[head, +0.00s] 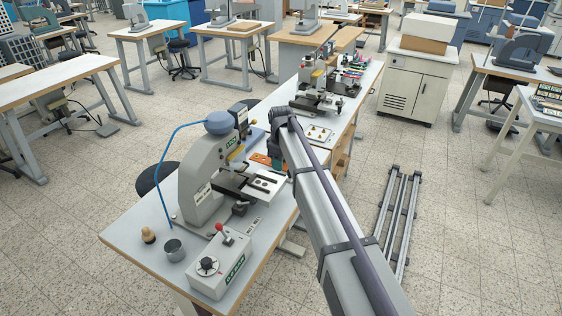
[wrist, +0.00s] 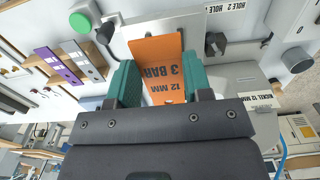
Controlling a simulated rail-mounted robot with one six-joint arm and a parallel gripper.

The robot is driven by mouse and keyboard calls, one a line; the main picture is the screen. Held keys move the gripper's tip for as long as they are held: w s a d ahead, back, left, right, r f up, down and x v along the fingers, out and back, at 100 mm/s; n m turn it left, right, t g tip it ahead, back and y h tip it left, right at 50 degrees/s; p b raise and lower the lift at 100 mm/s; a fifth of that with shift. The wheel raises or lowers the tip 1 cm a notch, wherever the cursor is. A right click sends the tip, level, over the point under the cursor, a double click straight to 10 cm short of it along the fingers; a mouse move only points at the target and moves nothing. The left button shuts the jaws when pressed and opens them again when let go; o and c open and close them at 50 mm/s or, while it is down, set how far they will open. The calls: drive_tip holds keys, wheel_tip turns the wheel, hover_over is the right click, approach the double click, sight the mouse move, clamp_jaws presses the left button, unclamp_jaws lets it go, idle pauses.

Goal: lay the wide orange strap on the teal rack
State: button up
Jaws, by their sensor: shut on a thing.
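The wide orange strap (wrist: 160,55), printed "12 MM 3 BAR", is held between the two teal fingers of my gripper (wrist: 160,80) in the wrist view. The strap sticks out beyond the fingertips, and its near end is hidden by the gripper body. In the head view the orange strap (head: 261,159) shows just left of my arm, beside the press. My gripper is mostly hidden behind the arm there. I cannot pick out a teal rack for sure in either view; the teal by the strap appears to be my fingers.
A grey stamping press (head: 205,185) with a blue hose stands on the bench, close to the strap. A control box (head: 219,263) and a metal cup (head: 174,249) are in front. A board with brass pieces (head: 319,134) lies beyond my arm.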

drive_tip(key=shift+r+p, duration=0.4)
drive_tip(key=shift+r, duration=0.2)
wheel_tip(320, 180, up, 3)
drive_tip(key=p, duration=0.3)
drive_tip(key=shift+r, duration=0.1)
